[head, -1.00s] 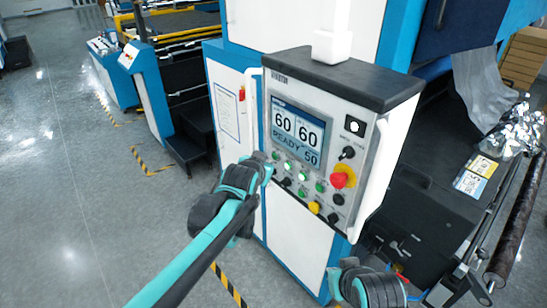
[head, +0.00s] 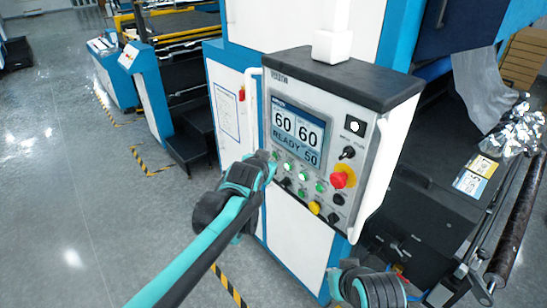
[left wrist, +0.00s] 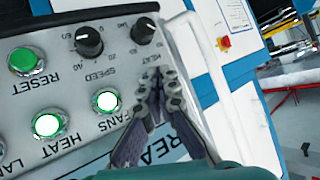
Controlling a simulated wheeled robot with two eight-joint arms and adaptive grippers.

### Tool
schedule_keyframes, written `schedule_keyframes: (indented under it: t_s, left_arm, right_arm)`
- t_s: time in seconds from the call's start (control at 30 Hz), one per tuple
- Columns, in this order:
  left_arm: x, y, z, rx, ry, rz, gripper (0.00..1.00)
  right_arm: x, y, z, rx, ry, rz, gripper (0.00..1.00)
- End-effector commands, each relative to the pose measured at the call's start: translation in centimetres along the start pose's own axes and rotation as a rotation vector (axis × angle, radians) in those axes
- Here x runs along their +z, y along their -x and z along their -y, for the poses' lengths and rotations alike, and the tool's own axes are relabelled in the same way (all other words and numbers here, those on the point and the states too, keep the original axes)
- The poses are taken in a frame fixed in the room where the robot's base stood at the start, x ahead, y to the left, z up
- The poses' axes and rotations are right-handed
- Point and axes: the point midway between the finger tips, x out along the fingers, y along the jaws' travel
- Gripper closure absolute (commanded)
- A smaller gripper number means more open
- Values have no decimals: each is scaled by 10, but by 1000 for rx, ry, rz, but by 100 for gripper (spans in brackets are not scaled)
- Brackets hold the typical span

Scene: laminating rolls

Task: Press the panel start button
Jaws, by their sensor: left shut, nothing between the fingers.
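The control panel (head: 297,145) stands upright in the head view, with a screen (head: 297,133) reading 60, 60, READY, 50. Below the screen are rows of green buttons, a yellow button (head: 314,207), black knobs and a red stop button (head: 342,178). My left gripper (head: 268,162) is shut and empty, close to the panel's lower left. The left wrist view shows the panel upside down, with RESET (left wrist: 25,61), lit HEAT (left wrist: 46,125) and lit FANS (left wrist: 107,101) buttons. The left fingers (left wrist: 157,85) are beside FANS; contact is unclear. No start label is readable. My right gripper (head: 370,285) is low right, fingers unclear.
White handrails (head: 368,185) flank the panel. The black machine bed (head: 425,190) and a roller (head: 515,225) lie to the right. A red switch (head: 242,94) is on the cabinet at left. Open grey floor (head: 80,200) lies at left.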

Motion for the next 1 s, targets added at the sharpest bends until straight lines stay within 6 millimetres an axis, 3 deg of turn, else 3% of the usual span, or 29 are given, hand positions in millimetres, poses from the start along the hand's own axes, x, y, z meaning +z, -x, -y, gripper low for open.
schedule_keyframes:
  t_s: [0.57, 1.0]
  left_arm:
    - [-2, -2, -2, 0, 0, -1, 100]
    - [7, 9, 7, 0, 0, 0, 100]
  right_arm:
    - [0, 0, 0, 0, 0, 0, 100]
    - [0, 0, 0, 0, 0, 0, 100]
